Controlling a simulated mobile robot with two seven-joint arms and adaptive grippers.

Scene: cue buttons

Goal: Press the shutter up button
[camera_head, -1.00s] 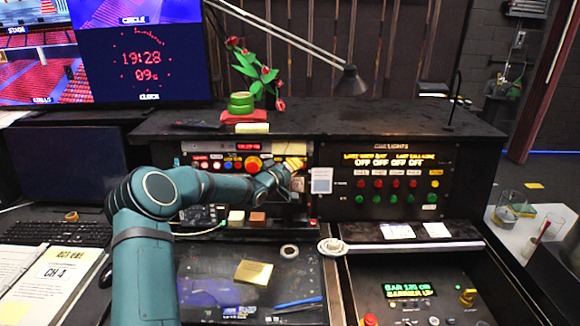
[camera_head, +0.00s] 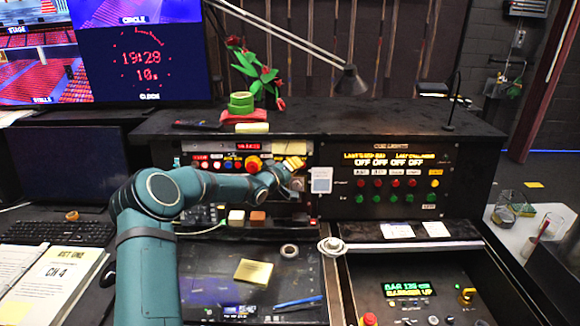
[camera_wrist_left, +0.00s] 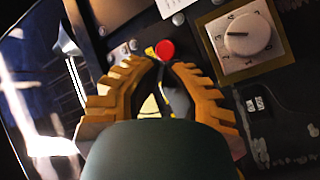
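My left gripper (camera_head: 292,170) is at the right part of the left control panel (camera_head: 184,150), in front of its face. In the left wrist view its orange ribbed fingers (camera_wrist_left: 166,68) curve together, tips close to each other, with nothing seen held. A round red button (camera_wrist_left: 165,50) shows just beyond the tips; contact cannot be told. A white rotary dial (camera_wrist_left: 246,34) is up and right of the fingers. No label reading shutter up is legible, so I cannot tell which button it is. My arm hides part of the panel. My right gripper is not in view.
The cue lights panel (camera_head: 390,172) with red and green buttons stands to the right. A lamp (camera_head: 350,80) and a plant (camera_head: 262,75) are above the console. A lower right panel has a green display (camera_head: 408,289). A sticky pad (camera_head: 253,272) and a tape roll (camera_head: 289,251) lie in front.

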